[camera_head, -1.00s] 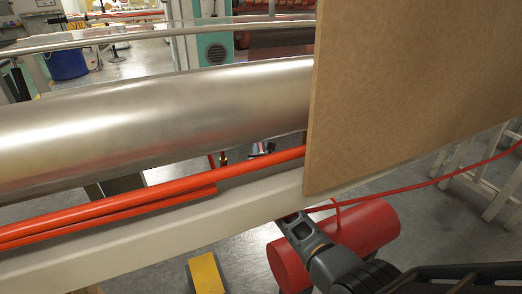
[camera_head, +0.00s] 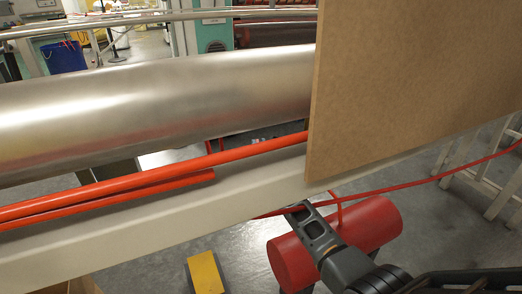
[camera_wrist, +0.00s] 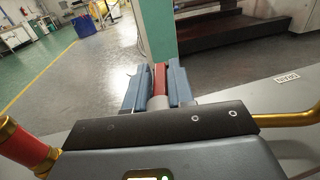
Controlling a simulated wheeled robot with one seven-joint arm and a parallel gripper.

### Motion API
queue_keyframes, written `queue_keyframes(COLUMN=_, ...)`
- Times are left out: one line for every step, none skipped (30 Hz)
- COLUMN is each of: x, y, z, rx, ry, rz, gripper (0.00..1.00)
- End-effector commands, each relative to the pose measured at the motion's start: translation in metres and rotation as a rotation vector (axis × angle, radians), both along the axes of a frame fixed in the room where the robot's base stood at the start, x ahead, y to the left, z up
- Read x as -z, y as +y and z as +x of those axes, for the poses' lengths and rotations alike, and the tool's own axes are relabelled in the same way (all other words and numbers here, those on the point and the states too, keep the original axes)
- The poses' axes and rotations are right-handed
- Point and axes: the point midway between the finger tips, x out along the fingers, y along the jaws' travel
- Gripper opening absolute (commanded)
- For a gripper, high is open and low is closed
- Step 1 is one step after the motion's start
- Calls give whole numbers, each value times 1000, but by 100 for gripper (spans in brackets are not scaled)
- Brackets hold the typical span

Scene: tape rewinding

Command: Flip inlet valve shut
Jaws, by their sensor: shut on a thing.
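In the wrist view my gripper (camera_wrist: 154,88) is shut on a slim red handle (camera_wrist: 160,77), which stands between its two blue-grey fingers. I take this handle to be the inlet valve's lever, but the valve body is not clearly shown. A grey round part sits at the handle's near end, between the fingers. In the head view my arm reaches up under the pale beam. The beam and the brown board cover much of that area, and I cannot make out the grip on the handle there.
In the head view a brown board (camera_head: 415,80) blocks the upper right. A metal roller (camera_head: 150,105) and red pipes (camera_head: 130,187) run above the pale beam (camera_head: 160,225). A red tank (camera_head: 370,225) is beside my arm. A red hose (camera_head: 430,180) crosses the right side.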

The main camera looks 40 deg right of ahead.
Motion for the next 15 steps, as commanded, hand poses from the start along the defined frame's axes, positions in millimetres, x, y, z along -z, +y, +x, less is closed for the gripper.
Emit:
queue_keyframes(x=5, y=-2, z=0, rx=-33, ry=-4, rz=-2, gripper=0)
queue_keyframes(x=5, y=-2, z=0, rx=-55, ry=-4, rz=-2, gripper=0)
queue_keyframes(x=5, y=0, z=0, rx=-84, ry=-4, rz=-1, gripper=0)
queue_keyframes(x=5, y=0, z=1, rx=-103, ry=-3, rz=0, gripper=0)
queue_keyframes(x=4, y=1, z=1, rx=-120, ry=-3, rz=0, gripper=0)
queue_keyframes(x=3, y=2, z=1, rx=-141, ry=-3, rz=0, gripper=0)
queue_keyframes(x=3, y=3, z=2, rx=-154, ry=-2, rz=0, gripper=0)
queue_keyframes(x=3, y=3, z=2, rx=-164, ry=-2, rz=0, gripper=0)
queue_keyframes(x=2, y=4, z=2, rx=-177, ry=-1, rz=0, gripper=0)
queue_keyframes(x=1, y=4, z=2, rx=-183, ry=-1, rz=0, gripper=0)
queue_keyframes(x=1, y=5, z=2, rx=-188, ry=-1, rz=0, gripper=0)
queue_keyframes(x=0, y=5, z=2, rx=-193, ry=-1, rz=0, gripper=0)
queue_keyframes(x=0, y=6, z=2, rx=-195, ry=-1, rz=0, gripper=0)
queue_keyframes(x=0, y=6, z=2, rx=-195, ry=-1, rz=0, gripper=0)
queue_keyframes(x=0, y=6, z=2, rx=-195, ry=-1, rz=0, gripper=0)
